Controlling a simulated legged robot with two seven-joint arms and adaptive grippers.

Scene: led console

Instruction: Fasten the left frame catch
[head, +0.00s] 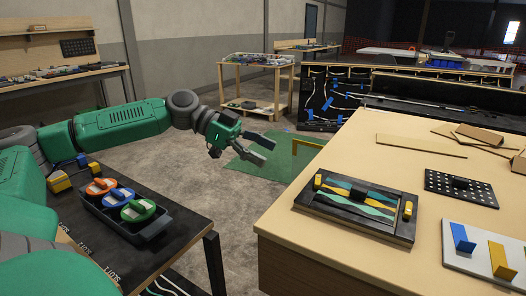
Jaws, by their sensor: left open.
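A black frame (335,214) lies on the light wooden bench top at right, around a panel (360,199) with teal, yellow and black patterns. The left frame catch (317,182), a small yellow block, stands at the frame's left edge. A matching yellow catch (407,210) stands at its right edge. Whether either catch is fastened is too small to tell. My left gripper (267,153) is open and empty, above the floor gap left of the bench and apart from the left catch. My right gripper is not in view.
The bench top (360,140) also holds a black perforated plate (478,196), a white board (470,262) with blue and yellow upright pieces, and loose wooden boards (420,146). At lower left, a black table carries a tray (152,232) with orange, blue and green round pieces.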

